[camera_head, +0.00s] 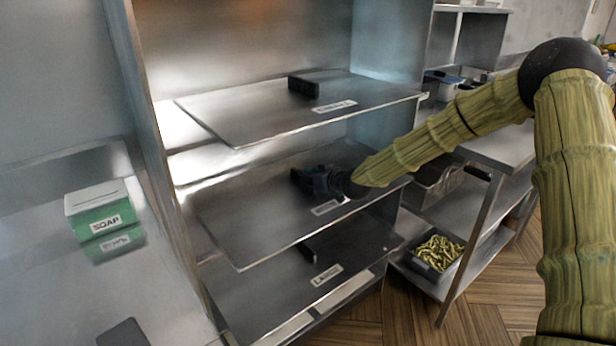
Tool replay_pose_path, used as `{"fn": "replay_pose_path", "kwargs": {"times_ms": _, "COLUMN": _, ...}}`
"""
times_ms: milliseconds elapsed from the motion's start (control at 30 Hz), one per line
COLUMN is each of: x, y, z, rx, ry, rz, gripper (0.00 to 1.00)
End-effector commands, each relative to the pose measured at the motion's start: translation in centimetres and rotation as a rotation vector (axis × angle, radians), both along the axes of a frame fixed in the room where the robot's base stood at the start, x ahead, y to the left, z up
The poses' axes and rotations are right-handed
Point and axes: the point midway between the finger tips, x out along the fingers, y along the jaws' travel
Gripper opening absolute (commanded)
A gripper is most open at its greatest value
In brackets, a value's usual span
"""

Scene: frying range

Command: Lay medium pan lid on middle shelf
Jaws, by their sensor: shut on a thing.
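The metal rack has three shelf boards in view. The middle shelf (250,222) is a bare grey metal board with a white label (326,208) near its front edge. My gripper (308,181) is dark and reaches in from the right, low over the back right part of this shelf. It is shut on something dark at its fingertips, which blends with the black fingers. I cannot make out a lid's round outline or its size, and I cannot tell whether the held thing touches the shelf.
The upper shelf (240,118) holds a black block (303,87). The lower shelf (270,295) has a dark piece at its back. A green soap box (94,209) stands on the left counter. A side wall (150,130) bounds the rack's left. The middle shelf's left half is clear.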

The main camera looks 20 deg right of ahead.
Motion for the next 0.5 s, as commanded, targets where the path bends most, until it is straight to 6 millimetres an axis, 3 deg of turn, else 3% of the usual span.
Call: {"fn": "replay_pose_path", "kwargs": {"times_ms": 500, "x": 0.03, "y": 0.05, "z": -0.66, "rx": 0.0, "ry": -0.001, "rz": 0.001, "gripper": 0.0}}
